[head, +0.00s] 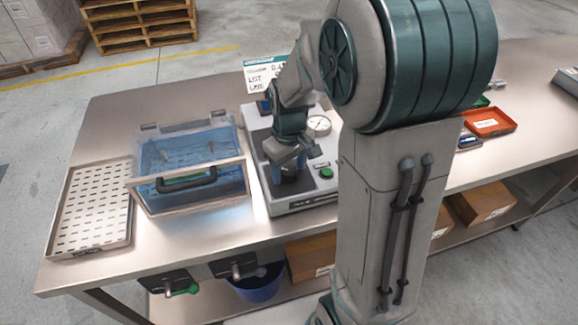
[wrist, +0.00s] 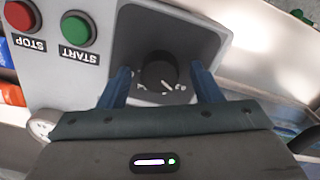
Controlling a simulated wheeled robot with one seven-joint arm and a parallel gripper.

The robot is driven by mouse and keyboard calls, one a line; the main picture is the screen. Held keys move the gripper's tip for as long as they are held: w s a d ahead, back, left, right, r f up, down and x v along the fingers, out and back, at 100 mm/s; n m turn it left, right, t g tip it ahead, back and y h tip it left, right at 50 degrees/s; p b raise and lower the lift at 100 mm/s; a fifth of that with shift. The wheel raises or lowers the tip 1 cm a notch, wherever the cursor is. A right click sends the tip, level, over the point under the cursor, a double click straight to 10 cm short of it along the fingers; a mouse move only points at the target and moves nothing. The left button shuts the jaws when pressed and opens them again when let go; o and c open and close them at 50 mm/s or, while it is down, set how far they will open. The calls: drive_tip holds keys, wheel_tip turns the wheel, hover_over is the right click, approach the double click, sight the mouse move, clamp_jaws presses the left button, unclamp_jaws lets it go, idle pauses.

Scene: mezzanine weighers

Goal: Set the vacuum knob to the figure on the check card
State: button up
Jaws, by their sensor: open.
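The vacuum knob (wrist: 158,72) is black and round, with a white pointer line, on the dark panel of a grey machine (head: 306,205). In the wrist view its pointer slants toward the lower right, and the scale marks are too small to read. My gripper (wrist: 160,72) is open, with one blue finger on each side of the knob; small gaps seem to show between fingers and knob. The check card (head: 258,77) stands behind the machine in the head view. My arm hides part of it, and its figure is not clearly legible.
A red STOP button (wrist: 20,15) and green START button (wrist: 77,29) sit beside the knob panel. A round gauge (head: 318,124) is on the machine.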

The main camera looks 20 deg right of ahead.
drive_tip(key=c, duration=1)
drive_tip(key=shift+m, duration=0.3)
drive_tip(key=m, duration=0.3)
drive_tip(key=shift+m, duration=0.3)
drive_tip(key=m, duration=0.3)
drive_tip(key=shift+m+b, duration=0.3)
drive_tip(key=shift+b, duration=0.05)
drive_tip(key=m, duration=0.4)
drive_tip(key=shift+r, duration=0.1)
drive_tip(key=shift+m, duration=2)
drive_tip(key=shift+w, duration=0.1)
